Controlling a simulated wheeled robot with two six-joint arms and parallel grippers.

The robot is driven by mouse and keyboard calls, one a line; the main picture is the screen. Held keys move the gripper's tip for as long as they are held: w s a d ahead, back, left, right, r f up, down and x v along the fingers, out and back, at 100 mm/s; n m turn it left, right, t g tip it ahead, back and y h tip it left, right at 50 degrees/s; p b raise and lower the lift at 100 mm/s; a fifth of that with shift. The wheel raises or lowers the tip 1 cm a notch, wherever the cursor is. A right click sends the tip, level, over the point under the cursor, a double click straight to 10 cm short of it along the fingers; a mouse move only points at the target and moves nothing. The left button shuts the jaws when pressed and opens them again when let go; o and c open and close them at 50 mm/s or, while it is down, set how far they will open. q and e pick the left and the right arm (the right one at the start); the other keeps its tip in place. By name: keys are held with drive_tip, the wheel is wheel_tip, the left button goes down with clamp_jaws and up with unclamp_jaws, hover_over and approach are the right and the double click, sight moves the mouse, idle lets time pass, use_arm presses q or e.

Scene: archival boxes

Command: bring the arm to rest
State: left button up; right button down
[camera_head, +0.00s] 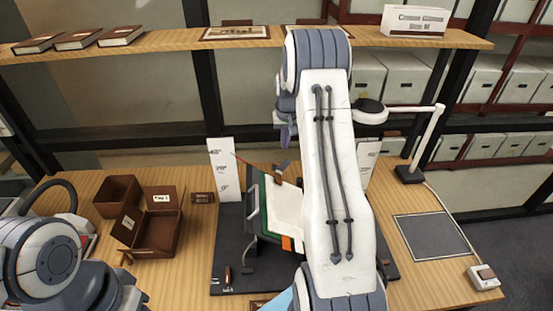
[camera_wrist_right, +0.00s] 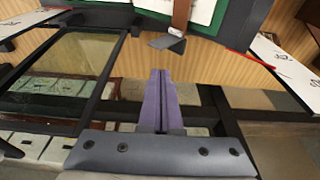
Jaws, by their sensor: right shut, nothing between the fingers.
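My right arm (camera_head: 335,150) stretches up the middle of the head view, over the wooden desk. My right gripper (camera_head: 287,136) shows as small purple fingers left of the arm's far joint. In the right wrist view its purple fingers (camera_wrist_right: 161,95) are together, with nothing between them. It hangs apart from the green folder (camera_head: 275,205) holding white sheets on a dark stand. The folder also shows at the top of the wrist view (camera_wrist_right: 240,12). Part of my left arm (camera_head: 50,260) shows at the lower left; its gripper is out of sight.
Open brown boxes (camera_head: 157,236) stand on the desk at left. White marked cards (camera_head: 223,169) flank the stand. At right are a white lamp (camera_head: 428,140), a grey mat (camera_head: 432,237) and a small white device (camera_head: 484,277). A wooden shelf (camera_head: 180,43) with books crosses behind.

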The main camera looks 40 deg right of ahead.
use_arm(q)
drive_tip(key=shift+r+p, duration=0.5)
drive_tip(key=shift+r, duration=0.4)
use_arm(e)
drive_tip(key=shift+w+d+r, duration=0.1)
drive_tip(key=shift+w+r, duration=0.05)
drive_tip(key=shift+r, duration=0.35)
drive_tip(key=shift+w+d+r, duration=0.1)
drive_tip(key=shift+r, duration=0.4)
drive_tip(key=shift+a, duration=0.1)
